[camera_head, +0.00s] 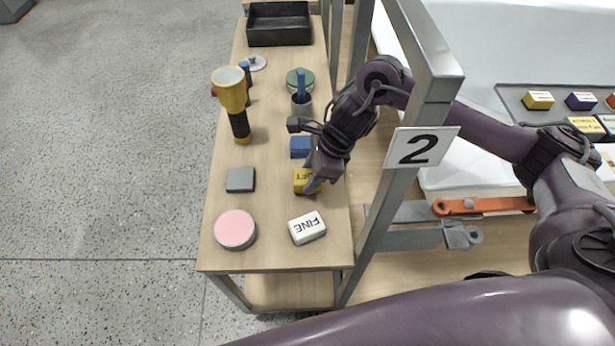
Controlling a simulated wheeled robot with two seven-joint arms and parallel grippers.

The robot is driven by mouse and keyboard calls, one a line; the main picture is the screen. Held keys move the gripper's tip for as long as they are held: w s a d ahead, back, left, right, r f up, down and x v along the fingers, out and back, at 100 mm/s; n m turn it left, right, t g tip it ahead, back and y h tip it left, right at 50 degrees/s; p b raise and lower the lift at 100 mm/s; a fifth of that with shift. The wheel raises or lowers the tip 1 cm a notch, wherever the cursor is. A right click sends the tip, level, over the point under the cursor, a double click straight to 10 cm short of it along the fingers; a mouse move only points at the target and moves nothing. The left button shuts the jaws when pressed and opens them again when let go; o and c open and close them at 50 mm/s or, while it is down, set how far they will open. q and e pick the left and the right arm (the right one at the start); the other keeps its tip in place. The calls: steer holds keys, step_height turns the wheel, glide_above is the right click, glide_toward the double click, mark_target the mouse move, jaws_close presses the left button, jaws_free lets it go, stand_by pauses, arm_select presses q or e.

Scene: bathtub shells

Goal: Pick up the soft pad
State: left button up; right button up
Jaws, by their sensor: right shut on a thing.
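The soft pad (302,183) is a small yellow block with dark lettering, partly hidden, on the wooden shelf top near its right edge. My right gripper (316,184) reaches in from the right and is shut on the pad from above. The gripper hides the right part of the pad. I cannot tell whether the pad touches the shelf top or is slightly lifted. My left gripper is not in view.
Beside the pad are a blue block (299,147), a grey block (240,179), a white block marked FINE (307,228) and a pink round pad (235,229). A yellow flashlight (233,97) stands farther left. A metal post (390,165) with a "2" sign (421,148) stands right.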

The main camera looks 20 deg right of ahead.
steer(key=d, duration=0.2)
steer(key=s+d+b, duration=0.1)
steer(key=d, duration=0.1)
steer(key=s+d, duration=0.1)
steer(key=d, duration=0.2)
steer(key=shift+f, duration=0.2)
steer(key=shift+d+r, duration=0.15)
steer(key=shift+r, duration=0.5)
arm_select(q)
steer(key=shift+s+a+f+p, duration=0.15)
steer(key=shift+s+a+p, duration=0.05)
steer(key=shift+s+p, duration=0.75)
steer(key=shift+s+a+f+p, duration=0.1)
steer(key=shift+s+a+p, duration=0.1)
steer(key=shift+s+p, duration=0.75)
arm_select(e)
step_height(320, 180, up, 13)
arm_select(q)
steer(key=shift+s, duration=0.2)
arm_select(e)
steer(key=shift+f, duration=0.1)
steer(key=o, duration=0.3)
steer(key=shift+c, duration=1.1)
